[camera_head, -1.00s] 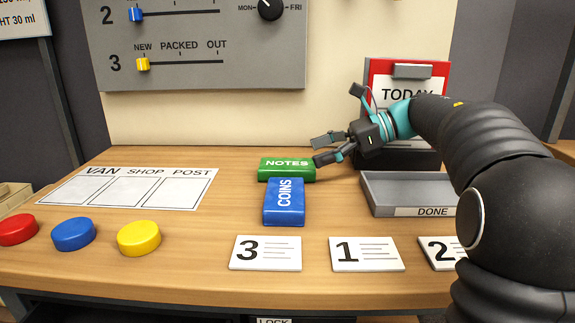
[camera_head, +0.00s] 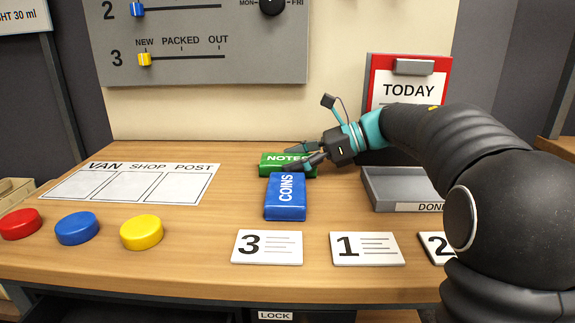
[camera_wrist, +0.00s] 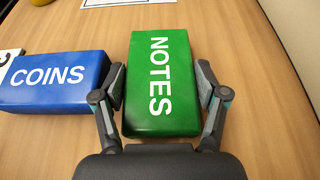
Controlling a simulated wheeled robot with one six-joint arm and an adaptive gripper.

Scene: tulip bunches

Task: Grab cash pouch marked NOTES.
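The green pouch marked NOTES (camera_head: 272,164) lies on the wooden table behind the blue pouch marked COINS (camera_head: 286,197). My gripper (camera_head: 287,158) is low over the right part of the green pouch in the head view and hides some of its lettering. In the wrist view the green pouch (camera_wrist: 158,80) lies lengthwise between the two spread fingers of my gripper (camera_wrist: 159,95). The left finger is at the narrow space between the green pouch and the blue pouch (camera_wrist: 55,82). The right finger is close beside the green pouch's right side. Contact cannot be told.
A grey DONE tray (camera_head: 375,198) is right of the pouches, in front of a red TODAY board (camera_head: 441,68). Number cards (camera_head: 267,247) lie along the front. The VAN SHOP POST sheet (camera_head: 132,183) and round buttons (camera_head: 142,232) are at left.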

